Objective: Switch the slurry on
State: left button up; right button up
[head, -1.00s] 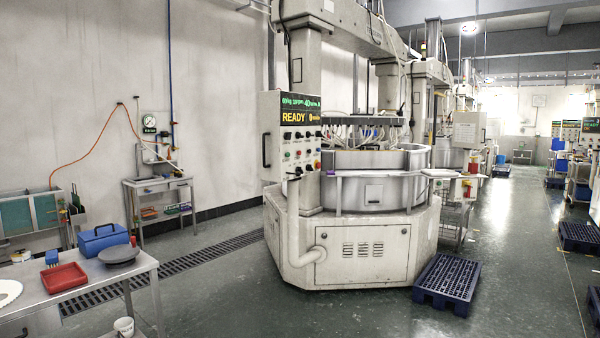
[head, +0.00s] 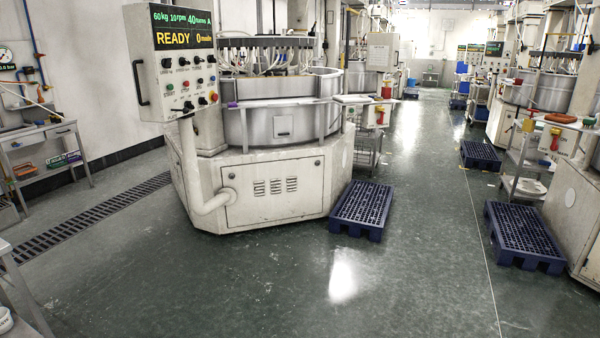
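The lapping machine's control panel (head: 178,60) hangs at the upper left in the head view. Its display (head: 181,27) reads "60kg 10rpm 40" on top and "READY 0" below. Under the display are rows of small knobs and buttons (head: 186,84) in black, green, red and white. Their labels are too small to read, so I cannot tell which one is for the slurry. The machine's round steel tub (head: 283,118) stands right of the panel on a white base (head: 275,188). Neither of my grippers is in view.
Blue plastic pallets stand on the floor: one right of the machine base (head: 362,207), others farther right (head: 524,234). A floor drain grating (head: 90,222) runs along the left. A table edge (head: 22,300) shows at bottom left. The floor before the machine (head: 270,280) is clear.

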aim_at(189, 104)
jog(key=i+z, duration=0.2)
jog(key=i, duration=1.6)
